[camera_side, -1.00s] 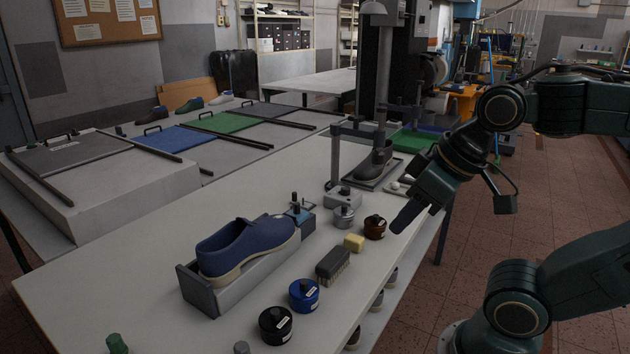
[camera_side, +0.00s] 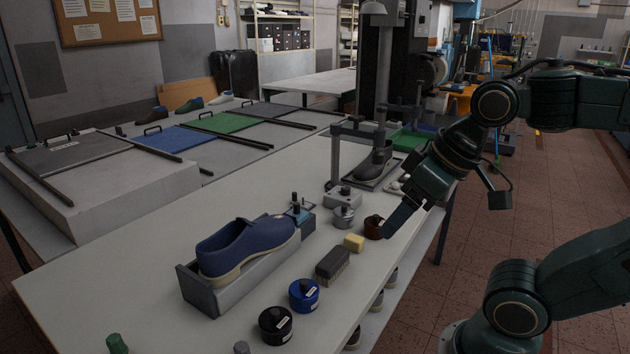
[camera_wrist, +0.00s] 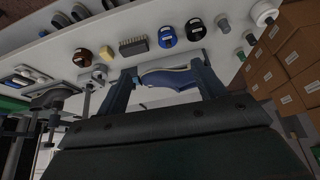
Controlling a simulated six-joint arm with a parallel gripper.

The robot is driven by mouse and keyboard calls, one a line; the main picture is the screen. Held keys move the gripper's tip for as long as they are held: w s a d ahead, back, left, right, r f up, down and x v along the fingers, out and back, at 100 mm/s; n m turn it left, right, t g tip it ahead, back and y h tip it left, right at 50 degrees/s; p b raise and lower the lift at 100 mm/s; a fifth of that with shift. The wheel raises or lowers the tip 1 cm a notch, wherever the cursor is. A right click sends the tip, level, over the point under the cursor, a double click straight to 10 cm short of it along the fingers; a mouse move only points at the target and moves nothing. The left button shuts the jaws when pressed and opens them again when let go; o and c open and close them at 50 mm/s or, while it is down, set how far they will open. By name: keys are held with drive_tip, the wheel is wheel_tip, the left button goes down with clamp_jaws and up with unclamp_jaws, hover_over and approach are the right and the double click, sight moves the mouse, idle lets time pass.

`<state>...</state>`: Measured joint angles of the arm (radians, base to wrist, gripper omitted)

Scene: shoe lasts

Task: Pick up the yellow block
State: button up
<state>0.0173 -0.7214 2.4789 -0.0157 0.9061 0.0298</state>
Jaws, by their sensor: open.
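The yellow block (camera_side: 353,242) sits on the grey table near its right edge, between a dark brush and a brown pot. My gripper (camera_side: 394,231) is above the right edge of the table, to the right of the block and partly in front of the brown pot. In the wrist view my gripper (camera_wrist: 160,80) is open, with its two fingers apart and nothing between them held. The gripper and the block are apart.
The dark brush (camera_side: 332,264) stands close beside the block, and the brown pot (camera_side: 373,227) is on its other side. Blue (camera_side: 304,294) and black pots (camera_side: 276,324) stand nearer the front. A blue shoe (camera_side: 247,247) lies on a grey stand to the left.

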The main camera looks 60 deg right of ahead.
drive_tip(key=m+g+y, duration=0.3)
drive_tip(key=m+g, duration=0.2)
drive_tip(key=m, duration=0.8)
hover_over(354, 238)
drive_tip(key=a, duration=0.4)
wheel_tip(354, 238, down, 5)
drive_tip(key=d+f+m+y, duration=0.1)
drive_tip(key=d+f+m, duration=0.3)
drive_tip(key=d+f, duration=0.3)
drive_tip(key=shift+d+f+m+y, duration=0.25)
drive_tip(key=shift+d+m+y, duration=0.05)
drive_tip(key=shift+d, duration=0.95)
drive_tip(key=shift+x, duration=4.3)
drive_tip(key=shift+s, duration=0.15)
